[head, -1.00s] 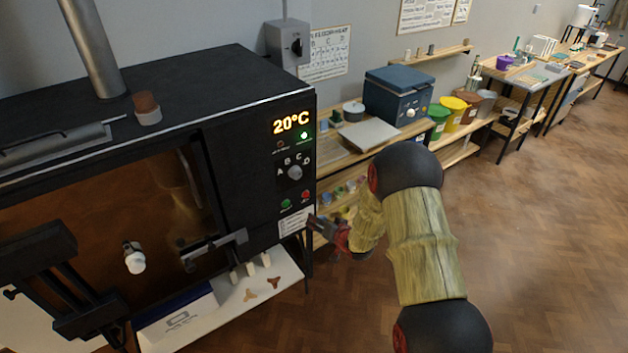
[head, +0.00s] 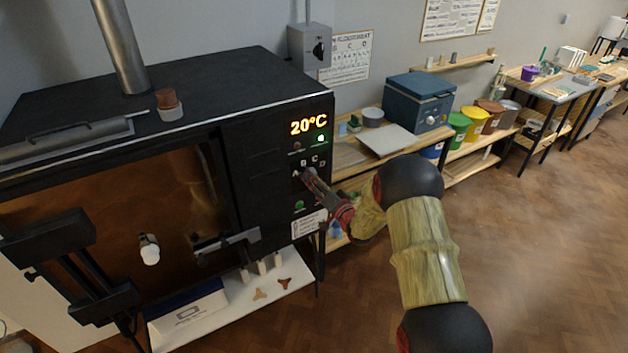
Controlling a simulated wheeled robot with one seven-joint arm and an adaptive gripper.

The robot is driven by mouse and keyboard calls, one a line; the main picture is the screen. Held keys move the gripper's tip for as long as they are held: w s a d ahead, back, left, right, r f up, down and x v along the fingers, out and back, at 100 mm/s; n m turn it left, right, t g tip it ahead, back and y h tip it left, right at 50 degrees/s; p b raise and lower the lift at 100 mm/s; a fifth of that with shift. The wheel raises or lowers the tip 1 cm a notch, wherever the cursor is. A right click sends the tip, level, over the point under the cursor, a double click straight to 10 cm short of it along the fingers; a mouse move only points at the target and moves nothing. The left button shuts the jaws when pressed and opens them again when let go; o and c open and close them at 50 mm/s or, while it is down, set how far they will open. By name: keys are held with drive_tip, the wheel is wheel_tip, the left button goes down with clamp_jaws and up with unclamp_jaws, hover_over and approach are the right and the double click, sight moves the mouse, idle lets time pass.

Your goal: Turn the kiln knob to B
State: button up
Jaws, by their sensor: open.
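The black kiln (head: 265,170) stands at the left of the head view. Its control panel carries an orange 20°C display (head: 309,124). Below it are the dial letters A, B (head: 303,162), C and D. My gripper (head: 307,176) is open at the panel, with its fingers over the place of the kiln knob. The fingers hide the knob, so its pointer cannot be read and I cannot tell whether they touch it or straddle it.
A green button (head: 299,205) sits just below my gripper. The kiln door handle (head: 228,243) juts out at lower left. A grey switch box (head: 312,47) hangs on the wall. A shelf with a blue appliance (head: 418,98) stands at right. The wooden floor is clear.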

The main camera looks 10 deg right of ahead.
drive_tip(key=shift+w+a, duration=0.15)
drive_tip(key=shift+w, duration=0.25)
drive_tip(key=shift+c, duration=0.2)
drive_tip(key=shift+s+r, duration=0.1)
drive_tip(key=c, duration=1.1)
